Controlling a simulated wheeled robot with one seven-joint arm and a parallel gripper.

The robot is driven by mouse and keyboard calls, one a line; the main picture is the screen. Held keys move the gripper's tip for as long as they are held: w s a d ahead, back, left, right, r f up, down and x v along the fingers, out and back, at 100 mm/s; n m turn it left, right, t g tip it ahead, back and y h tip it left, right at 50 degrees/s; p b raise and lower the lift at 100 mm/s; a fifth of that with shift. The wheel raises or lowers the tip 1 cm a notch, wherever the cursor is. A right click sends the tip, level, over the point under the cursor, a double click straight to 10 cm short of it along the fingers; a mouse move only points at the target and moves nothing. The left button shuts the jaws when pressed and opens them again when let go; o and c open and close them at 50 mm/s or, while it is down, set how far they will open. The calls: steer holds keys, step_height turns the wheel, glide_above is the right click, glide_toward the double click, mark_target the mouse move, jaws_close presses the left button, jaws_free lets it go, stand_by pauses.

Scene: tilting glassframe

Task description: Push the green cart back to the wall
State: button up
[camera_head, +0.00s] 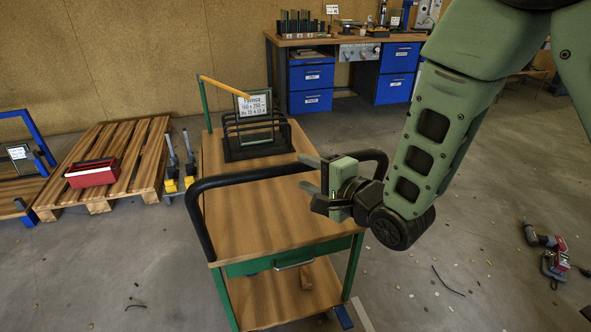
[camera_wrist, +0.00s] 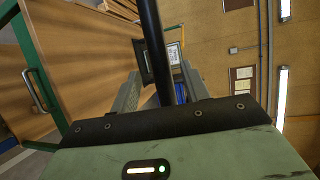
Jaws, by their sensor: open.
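The green cart (camera_head: 262,215) stands in the middle of the head view, with a wooden top, a lower shelf and green legs. Its black handle bar (camera_head: 245,177) curves across the near part of the top. My gripper (camera_head: 309,174) is open over the cart's right side, at the bar. In the wrist view the bar (camera_wrist: 153,45) runs between my open fingers (camera_wrist: 160,92); contact cannot be told. A black rack (camera_head: 250,140) with a framed, labelled glass pane (camera_head: 254,108) stands on the cart's far end. The chipboard wall (camera_head: 130,50) is behind.
A pallet (camera_head: 140,150) with a red toolbox (camera_head: 92,173) and yellow-footed clamps (camera_head: 170,186) lie left of the cart. A workbench with blue drawers (camera_head: 311,78) stands behind right. Power tools (camera_head: 555,262) and debris lie on the right floor.

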mark_target(301, 170)
steer(key=shift+x, duration=2.3)
jaws_close()
steer(key=shift+w, duration=0.1)
